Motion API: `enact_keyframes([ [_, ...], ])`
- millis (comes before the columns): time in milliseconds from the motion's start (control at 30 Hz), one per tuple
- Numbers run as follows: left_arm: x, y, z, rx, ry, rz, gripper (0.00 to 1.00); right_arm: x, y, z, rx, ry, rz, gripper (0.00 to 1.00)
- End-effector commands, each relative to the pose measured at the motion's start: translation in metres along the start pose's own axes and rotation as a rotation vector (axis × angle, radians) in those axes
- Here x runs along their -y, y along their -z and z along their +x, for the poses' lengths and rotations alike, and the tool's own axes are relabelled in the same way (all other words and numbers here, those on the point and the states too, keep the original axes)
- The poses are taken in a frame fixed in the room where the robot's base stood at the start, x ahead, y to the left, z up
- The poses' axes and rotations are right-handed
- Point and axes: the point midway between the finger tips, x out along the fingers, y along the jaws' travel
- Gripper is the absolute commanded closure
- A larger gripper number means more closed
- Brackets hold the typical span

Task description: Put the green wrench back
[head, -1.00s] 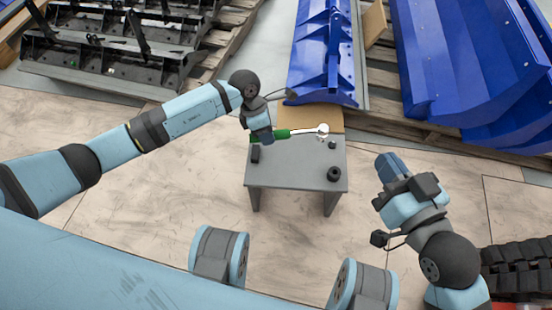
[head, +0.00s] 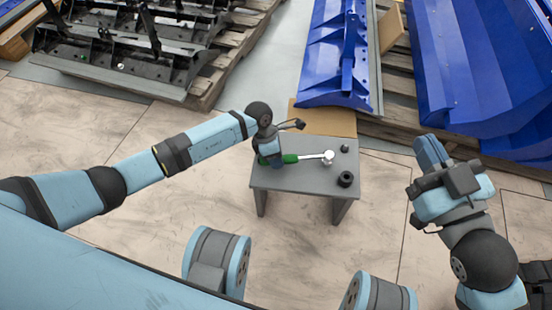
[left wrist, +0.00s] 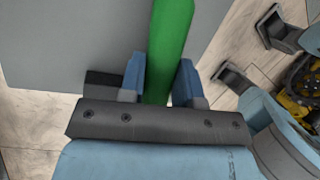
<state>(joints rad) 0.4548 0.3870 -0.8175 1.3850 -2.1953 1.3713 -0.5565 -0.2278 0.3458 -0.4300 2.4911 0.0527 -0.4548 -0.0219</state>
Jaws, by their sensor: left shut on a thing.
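The green wrench has a green handle (head: 291,158) and a shiny metal head (head: 328,157). It is over the grey table (head: 300,180), with its head pointing right; I cannot tell whether it touches the top. My left gripper (head: 273,161) is shut on the handle near its left end. In the left wrist view the green handle (left wrist: 171,45) runs between the two blue fingers of my left gripper (left wrist: 160,80). My right gripper (head: 428,152) is held up to the right, away from the table; its fingers are not clear.
A dark round part (head: 346,179) and a smaller dark piece (head: 345,149) stand on the table's right side. A black block (left wrist: 103,78) shows beside the left fingers. A cardboard sheet (head: 325,119) and blue metal parts (head: 338,60) lie behind the table.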

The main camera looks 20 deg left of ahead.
Motion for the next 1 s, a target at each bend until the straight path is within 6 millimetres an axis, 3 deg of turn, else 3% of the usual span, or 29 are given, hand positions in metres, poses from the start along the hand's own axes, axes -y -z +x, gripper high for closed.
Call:
enact_keyframes([
  [233,0.0,-0.001,-0.001,0.001,0.0,0.001,1.0,-0.001,0.008,-0.001,-0.01,0.002,-0.005,1.0],
  [267,0.0,0.0,0.001,-0.001,0.0,0.001,0.67,-0.001,0.007,-0.002,-0.009,0.002,-0.003,1.0],
  [367,0.0,0.0,0.0,0.0,0.0,0.001,0.44,0.001,0.004,-0.003,-0.002,0.001,0.004,1.0],
  [700,0.0,-0.001,-0.004,0.0,-0.001,0.0,0.44,0.001,-0.002,-0.001,0.012,-0.001,0.011,1.0],
  [867,0.001,-0.001,-0.029,0.0,-0.003,0.002,0.44,0.0,0.009,0.001,0.025,0.003,0.042,1.0],
  [1000,0.001,-0.001,-0.061,-0.001,-0.003,0.002,0.44,0.005,0.012,-0.001,0.062,0.007,0.122,1.0],
])
